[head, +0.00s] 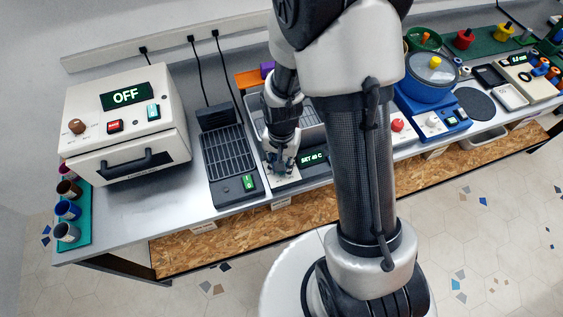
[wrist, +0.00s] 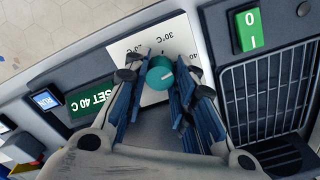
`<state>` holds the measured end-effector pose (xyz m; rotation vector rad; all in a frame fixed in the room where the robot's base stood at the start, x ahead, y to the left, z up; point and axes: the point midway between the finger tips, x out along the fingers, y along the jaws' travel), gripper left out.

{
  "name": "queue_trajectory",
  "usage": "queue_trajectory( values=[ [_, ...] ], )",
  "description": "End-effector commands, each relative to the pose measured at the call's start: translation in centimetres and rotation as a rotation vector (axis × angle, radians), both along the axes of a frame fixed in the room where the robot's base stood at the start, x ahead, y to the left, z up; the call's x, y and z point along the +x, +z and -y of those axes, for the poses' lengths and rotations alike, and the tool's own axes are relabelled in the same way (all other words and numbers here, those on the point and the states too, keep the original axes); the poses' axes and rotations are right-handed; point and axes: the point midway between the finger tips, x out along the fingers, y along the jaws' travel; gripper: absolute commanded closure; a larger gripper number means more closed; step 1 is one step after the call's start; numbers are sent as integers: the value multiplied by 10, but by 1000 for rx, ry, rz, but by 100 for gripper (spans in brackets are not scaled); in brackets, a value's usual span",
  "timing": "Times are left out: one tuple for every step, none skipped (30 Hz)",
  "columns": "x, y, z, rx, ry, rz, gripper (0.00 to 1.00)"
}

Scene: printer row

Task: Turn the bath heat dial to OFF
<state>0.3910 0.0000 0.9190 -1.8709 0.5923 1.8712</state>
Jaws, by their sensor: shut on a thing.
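The bath heat dial is a round teal knob (wrist: 159,72) with a pale pointer mark, on a white scale plate (wrist: 124,50). The labels 30°C and 40°C show beside it; no OFF label is readable, as my fingers cover part of the plate. My gripper (wrist: 157,80) points down at the panel, with its blue fingers on both sides of the knob, shut on it. The green display (wrist: 91,99) in the wrist view reads SET 40 C. In the head view my gripper (head: 281,166) hides the knob, next to the bath's display (head: 314,159).
A hotplate-like unit with a black grille (head: 226,151) and a green switch stands close at the left. A white oven (head: 125,125) showing OFF is farther left. A blue mixer (head: 432,105) stands right, beyond my arm. The bench front edge is close.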

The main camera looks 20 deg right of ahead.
Motion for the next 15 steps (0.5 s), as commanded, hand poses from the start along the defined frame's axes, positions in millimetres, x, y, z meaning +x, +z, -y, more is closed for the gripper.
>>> queue_trajectory(
  values=[
    [0,0,0,0,37,0,100],
    [0,0,0,0,62,0,100],
    [0,0,0,0,98,0,100],
    [0,0,0,0,126,0,100],
    [0,0,0,1,154,-1,100],
    [0,0,0,1,192,-1,100],
    [0,0,0,1,221,-1,100],
    [0,0,0,1,249,-1,100],
    [0,0,0,1,288,-1,100],
    [0,0,0,1,317,-1,100],
    [0,0,0,1,345,-1,100],
    [0,0,0,1,383,-1,100],
    [0,0,0,0,412,0,100],
    [0,0,0,1,440,-1,100],
    [0,0,0,0,478,0,100]
  ],
)
